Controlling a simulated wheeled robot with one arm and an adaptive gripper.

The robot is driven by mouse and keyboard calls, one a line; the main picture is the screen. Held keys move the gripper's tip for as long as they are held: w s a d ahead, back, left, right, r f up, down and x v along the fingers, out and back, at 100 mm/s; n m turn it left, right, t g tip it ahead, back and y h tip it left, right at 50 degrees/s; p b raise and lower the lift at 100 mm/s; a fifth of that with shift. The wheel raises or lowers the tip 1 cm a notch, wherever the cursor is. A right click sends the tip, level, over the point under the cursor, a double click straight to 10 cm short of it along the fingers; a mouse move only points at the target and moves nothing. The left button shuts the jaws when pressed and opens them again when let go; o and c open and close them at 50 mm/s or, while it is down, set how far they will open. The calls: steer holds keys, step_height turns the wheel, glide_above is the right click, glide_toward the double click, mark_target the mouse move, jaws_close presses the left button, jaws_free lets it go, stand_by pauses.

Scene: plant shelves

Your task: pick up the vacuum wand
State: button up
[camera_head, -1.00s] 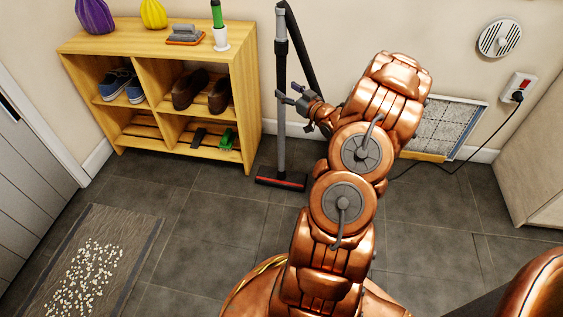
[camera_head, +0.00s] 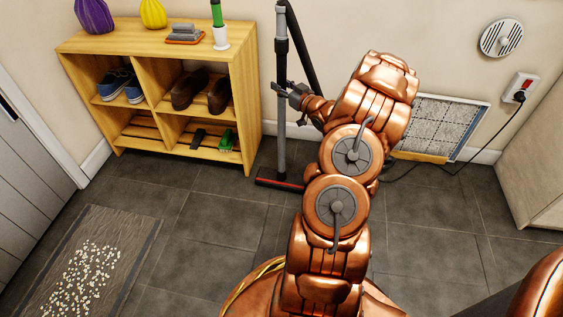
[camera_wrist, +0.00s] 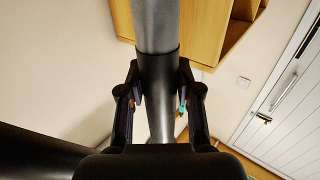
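The vacuum wand (camera_head: 281,135) is a grey and black tube standing upright against the wall, with a flat red-edged floor head on the tiles. A black hose hangs behind its upper part. My gripper (camera_head: 282,90) is at the wand's middle, to the right of the shelf unit. In the wrist view, the wand (camera_wrist: 158,85) runs between the two fingers of my gripper (camera_wrist: 160,85). The fingers are apart, one on each side of the tube, with little gap left. I cannot tell whether they touch it. The wand's lower part is hidden there by the gripper body.
A wooden shelf unit (camera_head: 250,110) with shoes and small items stands close left of the wand. A panel filter (camera_head: 440,125) leans on the wall at right, near a cord and socket (camera_head: 520,86). A pebbled mat (camera_head: 135,235) lies at left; the tiled floor between is clear.

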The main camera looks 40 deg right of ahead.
mark_target(285, 78)
jaws_close()
steer(key=shift+r, duration=0.2)
steer(key=shift+r+p, duration=1)
steer(key=shift+r, duration=0.7)
steer(key=s+a+p, duration=0.1)
steer(key=s+a, duration=0.2)
steer(key=s, duration=0.4)
steer(key=s+a+r+p, duration=0.1)
steer(key=s+a+p, duration=0.1)
steer(key=s+a, duration=0.2)
steer(key=s, duration=0.3)
steer(key=shift+s+r, duration=0.15)
steer(key=shift+s, duration=0.1)
steer(key=shift+c, duration=0.5)
jaws_free()
jaws_close()
